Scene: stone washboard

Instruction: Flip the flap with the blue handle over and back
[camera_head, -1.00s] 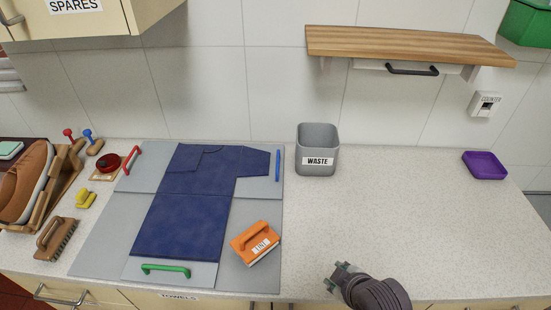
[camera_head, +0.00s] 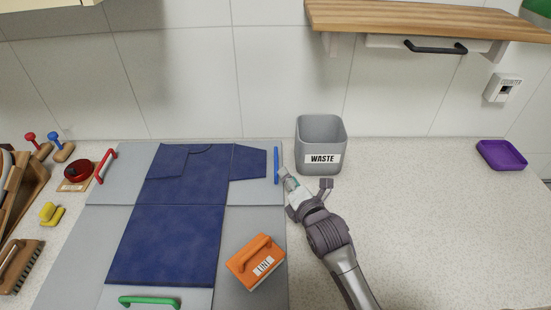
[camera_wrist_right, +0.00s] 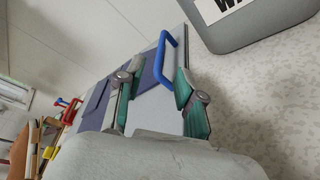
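The flap with the blue handle (camera_head: 258,197) is a grey panel at the upper right of the folding board and lies flat. Its blue handle (camera_head: 277,165) stands at the panel's right edge. A dark blue shirt (camera_head: 180,220) is spread on the board, and its right sleeve (camera_head: 249,163) lies on this flap. My right gripper (camera_head: 305,180) is just right of the blue handle. In the right wrist view, its fingers (camera_wrist_right: 160,75) are open, with the blue handle (camera_wrist_right: 165,57) just ahead of and between them, not gripped. My left gripper is not in view.
A grey waste bin (camera_head: 321,131) stands close behind my right gripper. An orange lint brush (camera_head: 256,263) lies on the board's lower right. Red (camera_head: 106,166) and green (camera_head: 149,301) handles mark other flaps. A wooden shelf (camera_head: 430,17) hangs above.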

